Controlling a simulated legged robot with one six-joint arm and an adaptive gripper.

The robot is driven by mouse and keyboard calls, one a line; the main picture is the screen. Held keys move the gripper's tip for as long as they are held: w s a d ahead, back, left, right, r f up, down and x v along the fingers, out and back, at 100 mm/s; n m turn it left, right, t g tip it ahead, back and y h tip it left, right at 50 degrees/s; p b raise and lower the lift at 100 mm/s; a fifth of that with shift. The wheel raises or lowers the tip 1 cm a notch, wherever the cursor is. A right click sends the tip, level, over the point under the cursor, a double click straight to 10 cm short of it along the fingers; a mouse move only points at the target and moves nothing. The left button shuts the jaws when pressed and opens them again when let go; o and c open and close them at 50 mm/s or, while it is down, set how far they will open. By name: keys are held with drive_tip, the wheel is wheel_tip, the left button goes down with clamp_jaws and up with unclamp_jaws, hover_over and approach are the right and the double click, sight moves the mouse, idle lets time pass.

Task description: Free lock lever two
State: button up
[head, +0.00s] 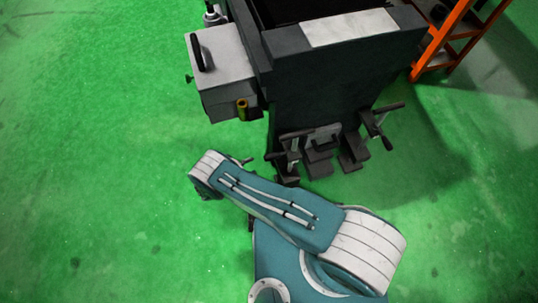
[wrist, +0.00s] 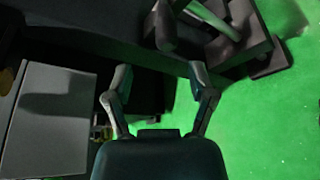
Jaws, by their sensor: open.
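Two dark lever assemblies with grey handles stick out low on the front of the grinder (head: 320,95): a left lever (head: 294,138) and a right lever (head: 385,108). I cannot tell which of them is lock lever two. In the wrist view a lever with a pale rod (wrist: 212,18) and dark blocks shows at the top right, beyond the fingertips. My gripper (wrist: 160,72) is open and empty, with its two fingers spread apart. It touches no lever that I can see. In the head view my arm hides most of the gripper.
A grey box (head: 222,62) with a black handle and a yellow part (head: 242,109) juts from the machine's left side. A pale box face (wrist: 50,115) fills the wrist view's left. An orange frame (head: 440,40) stands at the right. Green floor is clear at left.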

sight(273, 156)
drive_tip(key=x, duration=1.1)
drive_tip(key=shift+s+d+f, duration=0.1)
drive_tip(key=shift+s+f, duration=0.1)
drive_tip(key=shift+f, duration=0.1)
clamp_jaws()
